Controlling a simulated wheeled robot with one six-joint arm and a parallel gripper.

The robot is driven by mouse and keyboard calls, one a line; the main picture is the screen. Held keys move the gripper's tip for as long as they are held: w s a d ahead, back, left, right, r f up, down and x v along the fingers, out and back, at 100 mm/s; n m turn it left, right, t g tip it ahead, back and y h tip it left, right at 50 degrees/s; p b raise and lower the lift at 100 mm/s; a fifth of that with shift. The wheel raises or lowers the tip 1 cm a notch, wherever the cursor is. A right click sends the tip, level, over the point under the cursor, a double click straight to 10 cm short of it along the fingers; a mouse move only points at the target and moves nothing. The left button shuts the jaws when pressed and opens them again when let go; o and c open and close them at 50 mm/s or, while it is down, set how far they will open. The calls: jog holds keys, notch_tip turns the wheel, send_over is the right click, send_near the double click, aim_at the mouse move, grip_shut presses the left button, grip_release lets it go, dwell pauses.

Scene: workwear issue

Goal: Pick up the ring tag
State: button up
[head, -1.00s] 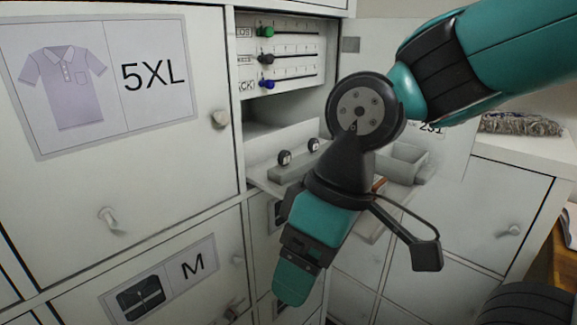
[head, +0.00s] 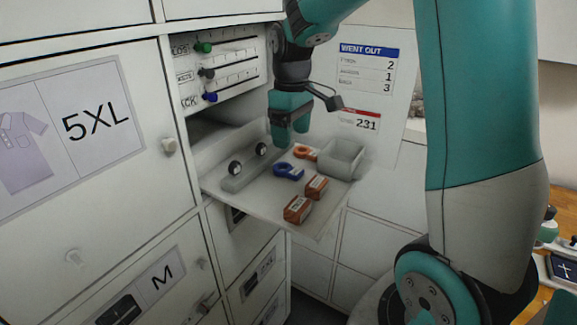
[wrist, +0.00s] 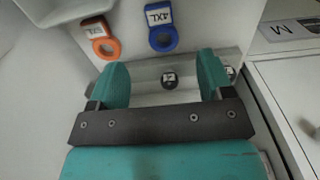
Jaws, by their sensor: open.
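My gripper (head: 290,136) is open, pointing down above the back of the shelf, near the tags. In the wrist view, nothing is held between my fingers (wrist: 163,80).
A grey bar with two dark round knobs (head: 235,168) runs along the shelf's left side. A grey open bin (head: 341,160) stands at the right. Slider panel (head: 220,70) and lockers stand left.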

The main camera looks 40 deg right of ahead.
aim_at(293, 170)
notch_tip(293, 170, down, 3)
jog(key=shift+f, duration=0.2)
jog(key=shift+s+f+p, duration=0.15)
jog(key=shift+f+p, duration=0.45)
jog(key=shift+p, duration=0.05)
notch_tip(293, 170, down, 4)
jog(key=shift+f+p, duration=0.1)
jog(key=shift+p, duration=0.55)
jog(key=c, duration=1)
